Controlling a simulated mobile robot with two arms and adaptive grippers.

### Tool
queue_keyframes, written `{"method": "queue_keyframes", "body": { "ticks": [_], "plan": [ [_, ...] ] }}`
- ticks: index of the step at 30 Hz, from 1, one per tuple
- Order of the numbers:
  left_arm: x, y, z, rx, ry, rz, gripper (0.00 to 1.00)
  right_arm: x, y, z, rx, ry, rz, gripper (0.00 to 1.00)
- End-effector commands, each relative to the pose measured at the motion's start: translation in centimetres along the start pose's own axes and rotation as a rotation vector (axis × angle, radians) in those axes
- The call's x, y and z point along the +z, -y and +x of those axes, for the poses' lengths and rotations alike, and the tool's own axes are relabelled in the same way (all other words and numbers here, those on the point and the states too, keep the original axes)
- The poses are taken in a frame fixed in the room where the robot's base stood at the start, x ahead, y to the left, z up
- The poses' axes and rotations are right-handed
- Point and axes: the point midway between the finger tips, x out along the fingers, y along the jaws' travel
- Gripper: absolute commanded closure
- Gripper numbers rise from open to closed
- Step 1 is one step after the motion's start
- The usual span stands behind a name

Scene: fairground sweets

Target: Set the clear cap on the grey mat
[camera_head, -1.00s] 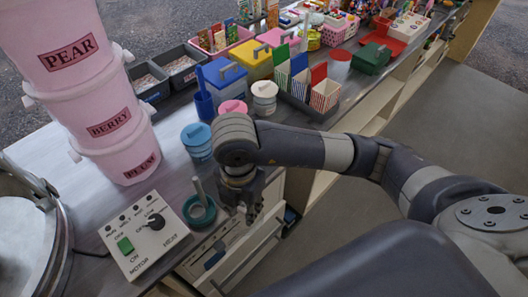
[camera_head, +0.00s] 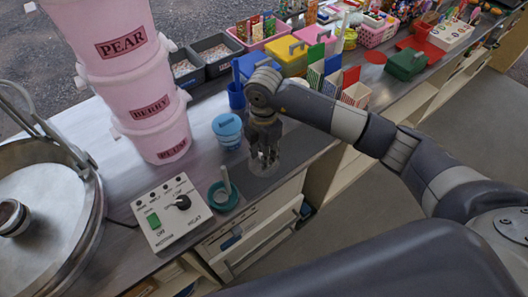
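My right gripper (camera_head: 264,161), on the arm coming in from the right, points down over the counter near its front edge. Its fingers are small and dark, and I cannot tell whether they are parted or closed on something. My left gripper is not in view.
A teal ring with an upright rod (camera_head: 224,196) and a control box (camera_head: 171,211) are nearer. Stacked pink buckets (camera_head: 153,110) stand at left. An open drawer (camera_head: 262,243) juts out below the counter.

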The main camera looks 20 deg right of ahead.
Motion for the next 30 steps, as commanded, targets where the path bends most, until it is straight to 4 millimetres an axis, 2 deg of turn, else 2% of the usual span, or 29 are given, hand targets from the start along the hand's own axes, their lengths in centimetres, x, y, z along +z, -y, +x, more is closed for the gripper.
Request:
{"method": "queue_keyframes", "body": {
  "ticks": [7,13,26,27,29,30],
  "plan": [
    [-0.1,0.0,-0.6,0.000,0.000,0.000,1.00,1.0,-1.3,0.0,-0.001,0.000,0.001,0.94],
    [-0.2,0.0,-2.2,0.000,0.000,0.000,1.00,1.0,-1.2,3.0,-0.003,0.000,0.000,0.94],
    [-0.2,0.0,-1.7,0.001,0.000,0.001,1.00,1.0,-1.2,4.2,-0.001,0.000,-0.001,0.95],
    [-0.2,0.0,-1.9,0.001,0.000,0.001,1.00,1.0,-1.2,4.0,-0.001,0.000,-0.001,0.62],
    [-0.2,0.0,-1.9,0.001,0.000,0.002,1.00,1.0,-1.2,4.0,-0.001,0.000,-0.001,0.51],
    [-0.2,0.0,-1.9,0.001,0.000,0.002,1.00,1.0,-1.2,4.0,-0.001,0.000,-0.001,0.51]
  ]
}}
